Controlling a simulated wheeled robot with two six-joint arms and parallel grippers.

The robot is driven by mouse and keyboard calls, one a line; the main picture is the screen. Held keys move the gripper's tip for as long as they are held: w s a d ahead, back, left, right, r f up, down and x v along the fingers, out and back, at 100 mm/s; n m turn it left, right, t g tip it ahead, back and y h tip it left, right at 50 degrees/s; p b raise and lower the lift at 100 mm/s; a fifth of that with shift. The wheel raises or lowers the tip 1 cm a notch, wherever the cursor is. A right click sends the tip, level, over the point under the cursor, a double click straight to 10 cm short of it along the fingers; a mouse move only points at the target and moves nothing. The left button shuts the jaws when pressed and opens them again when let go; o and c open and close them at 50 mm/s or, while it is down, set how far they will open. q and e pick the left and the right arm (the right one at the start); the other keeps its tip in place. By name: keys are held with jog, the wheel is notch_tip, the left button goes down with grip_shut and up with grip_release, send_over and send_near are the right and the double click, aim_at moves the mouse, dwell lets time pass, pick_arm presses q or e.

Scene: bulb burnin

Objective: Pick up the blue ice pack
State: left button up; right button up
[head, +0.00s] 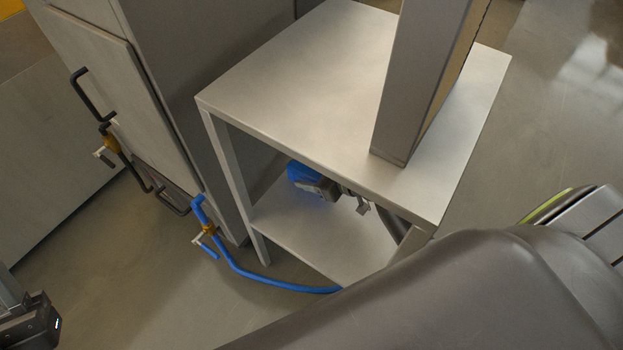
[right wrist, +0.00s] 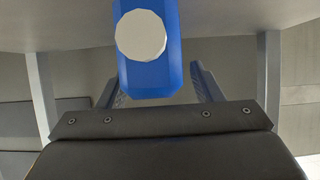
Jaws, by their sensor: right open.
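The blue ice pack (head: 304,176) is under the top of the metal table, above its lower shelf, partly hidden by the tabletop's edge. In the right wrist view it is a blue block with a round white cap (right wrist: 141,37). My right gripper (head: 328,190) reaches in under the tabletop, close beside the pack. Its fingers are open, one on each side of the pack's lower end in the wrist view, with gaps visible. I cannot tell whether the pack touches the shelf. A dark part at the lower left, seemingly my left gripper (head: 32,322), shows only partly; its fingers are unclear.
The metal table (head: 290,75) has legs and a lower shelf (head: 310,235) around my right gripper. A grey post (head: 425,75) stands over the tabletop. A blue hose (head: 265,282) with a valve runs along the left. A grey cabinet (head: 135,95) with black handles stands left.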

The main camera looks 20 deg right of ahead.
grip_shut()
dwell(0.3)
jog(key=shift+r, duration=0.1)
